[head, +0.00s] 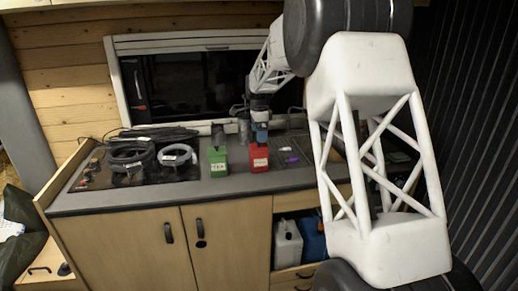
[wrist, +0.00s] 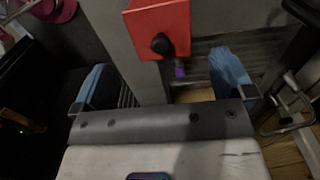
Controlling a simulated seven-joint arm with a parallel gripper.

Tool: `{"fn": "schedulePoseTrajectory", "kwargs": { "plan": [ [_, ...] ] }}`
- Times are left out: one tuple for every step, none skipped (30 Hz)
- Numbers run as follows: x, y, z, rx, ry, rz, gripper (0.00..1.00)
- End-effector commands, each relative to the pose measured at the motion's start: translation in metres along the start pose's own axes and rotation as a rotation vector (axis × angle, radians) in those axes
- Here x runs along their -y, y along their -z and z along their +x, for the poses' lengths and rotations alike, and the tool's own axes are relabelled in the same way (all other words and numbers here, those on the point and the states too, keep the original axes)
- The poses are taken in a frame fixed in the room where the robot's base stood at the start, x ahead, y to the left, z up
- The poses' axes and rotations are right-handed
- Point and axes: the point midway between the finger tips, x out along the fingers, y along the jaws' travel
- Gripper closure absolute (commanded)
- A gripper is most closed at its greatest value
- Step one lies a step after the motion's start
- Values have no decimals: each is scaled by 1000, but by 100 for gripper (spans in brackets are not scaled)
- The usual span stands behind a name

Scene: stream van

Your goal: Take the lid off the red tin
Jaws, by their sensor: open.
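The red tin (head: 259,162) stands on the dark counter, with a white label on its front. In the wrist view the red tin (wrist: 160,18) is at the top centre, and a round black knob (wrist: 161,44) shows on it. My gripper (head: 260,132) is at the top of the red tin in the head view. In the wrist view my gripper (wrist: 160,72) is open, with one blue-padded finger on each side and nothing between them. The knob lies beyond the fingertips. The head view does not show whether the gripper touches the tin.
A green tin (head: 217,162) stands left of the red tin. Coiled black cables (head: 130,157) and a grey ring (head: 175,154) lie farther left. A small purple item (head: 291,159) lies to the right. A window (head: 190,85) is behind the counter. Jerrycans (head: 288,244) sit below.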

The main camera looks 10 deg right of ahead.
Motion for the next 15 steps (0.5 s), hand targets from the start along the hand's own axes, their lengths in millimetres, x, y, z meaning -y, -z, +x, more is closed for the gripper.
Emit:
{"fn": "schedulePoseTrajectory", "kwargs": {
  "plan": [
    [0,0,0,0,0,0,0],
    [0,0,0,0,0,0,0],
    [0,0,0,0,0,0,0],
    [0,0,0,0,0,0,0],
    [0,0,0,0,0,0,0],
    [0,0,1,0,0,0,0],
    [0,0,2,0,0,0,0],
    [0,0,3,0,0,0,0],
    [0,0,6,0,-1,0,0],
    [0,0,8,0,0,0,0],
    [0,0,11,0,0,0,0],
    [0,0,14,0,0,0,0],
    [0,0,18,0,0,0,0],
    [1,-1,21,0,-1,0,0],
    [1,-1,25,0,-1,0,0]
  ]
}}
